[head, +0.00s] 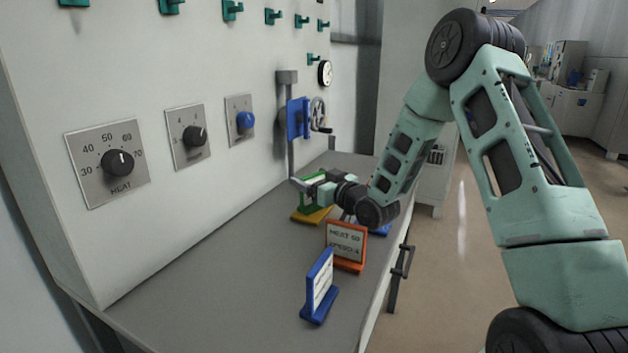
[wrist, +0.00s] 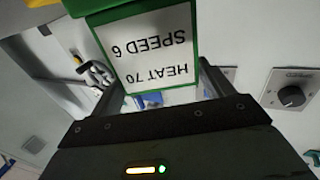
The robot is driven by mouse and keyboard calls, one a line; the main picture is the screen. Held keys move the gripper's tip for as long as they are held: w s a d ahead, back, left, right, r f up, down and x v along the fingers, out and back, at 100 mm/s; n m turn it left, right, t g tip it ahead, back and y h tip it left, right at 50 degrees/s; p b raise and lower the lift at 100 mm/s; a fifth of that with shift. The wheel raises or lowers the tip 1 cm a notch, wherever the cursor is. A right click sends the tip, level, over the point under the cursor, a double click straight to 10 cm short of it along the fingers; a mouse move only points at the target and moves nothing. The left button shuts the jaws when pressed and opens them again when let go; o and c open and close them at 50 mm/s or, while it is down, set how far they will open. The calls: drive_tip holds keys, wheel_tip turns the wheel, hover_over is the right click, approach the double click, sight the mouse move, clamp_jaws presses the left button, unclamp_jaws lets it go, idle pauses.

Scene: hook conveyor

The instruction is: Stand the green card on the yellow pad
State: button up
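The green card (head: 313,190) stands upright, or nearly so, at the yellow pad (head: 309,216) on the grey bench. I cannot tell whether its base rests fully on the pad. My gripper (head: 306,185) is at the card, partly hiding it. In the wrist view the white face of the green card (wrist: 152,52) reads HEAT 70, SPEED 6, upside down, between my two fingers (wrist: 160,92). The fingers lie close along its side edges, and whether they press on it is unclear. A corner of the yellow pad (wrist: 38,3) shows at the top left.
An orange card (head: 346,243) and a blue card (head: 319,285) stand nearer on the bench (head: 215,285). The wall carries a HEAT knob (head: 117,163), other knobs and green hooks. The bench's left part is clear.

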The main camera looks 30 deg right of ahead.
drive_tip(key=shift+o, duration=1.2)
drive_tip(key=shift+s+f, duration=0.15)
drive_tip(key=shift+f, duration=0.75)
drive_tip(key=shift+r+p, duration=0.5)
drive_tip(key=shift+p, duration=0.05)
drive_tip(key=s, duration=0.3)
drive_tip(key=s+d, duration=0.1)
drive_tip(key=s, duration=0.2)
drive_tip(key=s+d, duration=0.1)
drive_tip(key=s, duration=0.3)
drive_tip(key=shift+r+b, duration=0.2)
drive_tip(key=shift+b, duration=0.2)
drive_tip(key=shift+s+d+r, duration=0.15)
drive_tip(key=shift+s, duration=0.55)
